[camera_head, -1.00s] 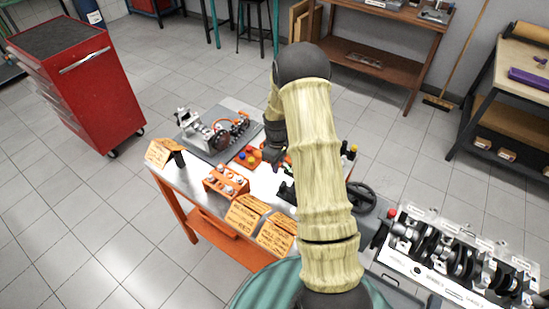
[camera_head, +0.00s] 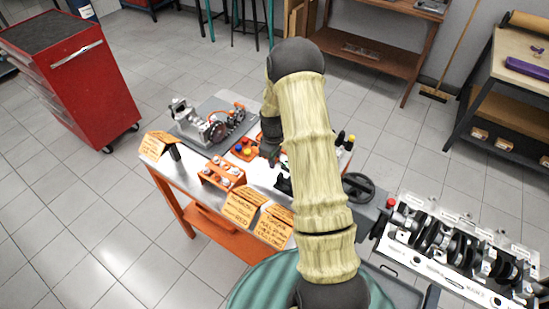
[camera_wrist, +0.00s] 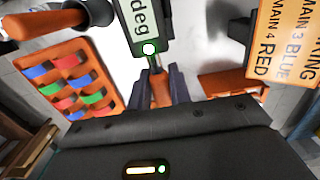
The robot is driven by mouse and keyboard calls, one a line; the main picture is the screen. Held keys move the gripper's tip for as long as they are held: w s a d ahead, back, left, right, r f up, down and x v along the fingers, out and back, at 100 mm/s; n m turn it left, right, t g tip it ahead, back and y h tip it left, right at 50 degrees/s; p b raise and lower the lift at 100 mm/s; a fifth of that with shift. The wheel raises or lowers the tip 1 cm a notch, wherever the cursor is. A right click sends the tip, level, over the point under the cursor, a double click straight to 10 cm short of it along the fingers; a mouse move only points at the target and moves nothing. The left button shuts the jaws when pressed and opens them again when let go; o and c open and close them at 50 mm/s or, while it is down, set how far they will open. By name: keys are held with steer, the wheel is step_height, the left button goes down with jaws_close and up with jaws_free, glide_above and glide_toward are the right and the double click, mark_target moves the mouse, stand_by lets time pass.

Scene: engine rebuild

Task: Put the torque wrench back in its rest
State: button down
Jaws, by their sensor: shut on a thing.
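My gripper (camera_wrist: 162,92) is shut on the orange grip of the torque wrench (camera_wrist: 160,93) in the wrist view. The wrench's dark head with a pale display reading "deg" (camera_wrist: 140,16) lies just beyond the fingers, above the pale bench top. In the head view my gripper (camera_head: 270,154) hangs over the metal bench, mostly behind my arm, and the wrench cannot be made out there. Black holders (camera_head: 284,186) stand on the bench beside my arm. I cannot tell which piece is the wrench's rest.
An orange tray of coloured rings (camera_wrist: 66,78) and a dark tool with an orange handle (camera_wrist: 45,22) lie left in the wrist view. Orange label cards (camera_head: 242,207) line the bench's front edge. An engine block with a crankshaft (camera_head: 460,245) stands at the right.

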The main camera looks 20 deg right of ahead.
steer(key=shift+f+b, duration=0.85)
steer(key=shift+f, duration=0.65)
steer(key=shift+f+b, duration=0.95)
steer(key=shift+f, duration=0.6)
stand_by(1.1)
steer(key=c, duration=1.5)
jaws_free()
steer(key=shift+r+p, duration=1.05)
steer(key=shift+r, duration=0.45)
steer(key=o, duration=0.5)
steer(key=shift+o, duration=0.2)
step_height(320, 180, up, 17)
steer(key=b, duration=0.3)
steer(key=shift+w+r, duration=0.15)
steer(key=shift+r, duration=0.05)
